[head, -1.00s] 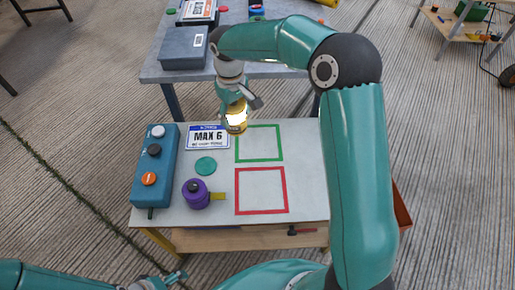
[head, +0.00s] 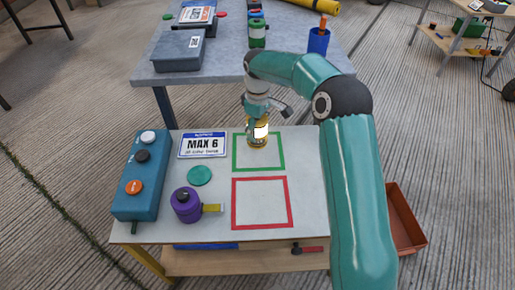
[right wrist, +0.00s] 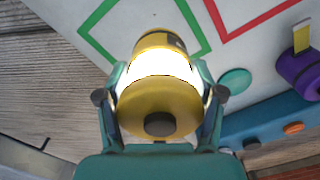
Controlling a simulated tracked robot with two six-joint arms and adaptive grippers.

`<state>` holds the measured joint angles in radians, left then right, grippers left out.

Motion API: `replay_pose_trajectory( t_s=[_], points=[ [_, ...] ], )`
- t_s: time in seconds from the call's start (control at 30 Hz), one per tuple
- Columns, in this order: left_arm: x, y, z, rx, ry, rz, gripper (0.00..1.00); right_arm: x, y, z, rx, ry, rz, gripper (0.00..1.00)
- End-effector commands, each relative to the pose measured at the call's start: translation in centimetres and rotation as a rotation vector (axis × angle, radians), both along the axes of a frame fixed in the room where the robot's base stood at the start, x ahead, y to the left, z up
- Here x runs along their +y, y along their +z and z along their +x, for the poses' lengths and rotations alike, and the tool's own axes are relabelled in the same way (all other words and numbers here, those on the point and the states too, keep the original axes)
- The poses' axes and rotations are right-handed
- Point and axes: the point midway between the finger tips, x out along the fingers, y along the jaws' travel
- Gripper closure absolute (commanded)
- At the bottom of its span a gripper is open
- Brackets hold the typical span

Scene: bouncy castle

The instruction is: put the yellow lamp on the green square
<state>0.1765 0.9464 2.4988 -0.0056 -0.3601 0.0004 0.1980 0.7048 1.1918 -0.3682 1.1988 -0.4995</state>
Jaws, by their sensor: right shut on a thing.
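The yellow lamp (head: 258,138) has a glowing white band and a yellow cap with a dark knob, and it also shows in the right wrist view (right wrist: 158,103). My right gripper (head: 256,121) is shut on it, with a finger on each side of the glowing band in the right wrist view. The lamp is upright in the head view, over the upper part of the green square (head: 280,159). I cannot tell whether its base touches the table. The green outline also shows in the right wrist view (right wrist: 97,46). My left gripper is out of view.
On the white table (head: 312,195) are a red square (head: 262,228), a purple tape measure (head: 186,205), a green disc (head: 199,175), a MAX 6 plate (head: 202,145) and a blue button box (head: 140,178). A grey table (head: 225,66) stands behind. Inside the green square, the front part is bare.

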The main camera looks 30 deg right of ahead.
Motion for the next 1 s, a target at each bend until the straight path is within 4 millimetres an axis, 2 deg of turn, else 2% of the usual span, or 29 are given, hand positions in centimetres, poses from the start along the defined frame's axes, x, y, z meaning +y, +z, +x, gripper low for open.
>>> replay_pose_trajectory(
  t_s=[0.1,0.33,0.6,0.9,0.93,1.0],
  points=[
    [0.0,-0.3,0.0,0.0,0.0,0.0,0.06,0.0,-1.7,0.0,-0.001,0.0,0.0,0.84],
    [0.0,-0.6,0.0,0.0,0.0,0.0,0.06,0.0,-3.4,0.0,-0.001,0.0,0.0,0.84],
    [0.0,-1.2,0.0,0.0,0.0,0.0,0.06,0.0,-7.5,0.1,-0.001,0.0,0.0,0.84],
    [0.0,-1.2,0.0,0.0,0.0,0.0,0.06,0.1,-8.1,0.1,-0.001,0.002,0.0,0.84],
    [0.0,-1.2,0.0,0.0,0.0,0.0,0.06,0.1,-8.2,0.0,0.001,0.003,0.0,0.28],
    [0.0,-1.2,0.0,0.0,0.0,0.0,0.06,0.1,-8.2,0.0,0.001,0.003,0.001,0.16]
  ],
)
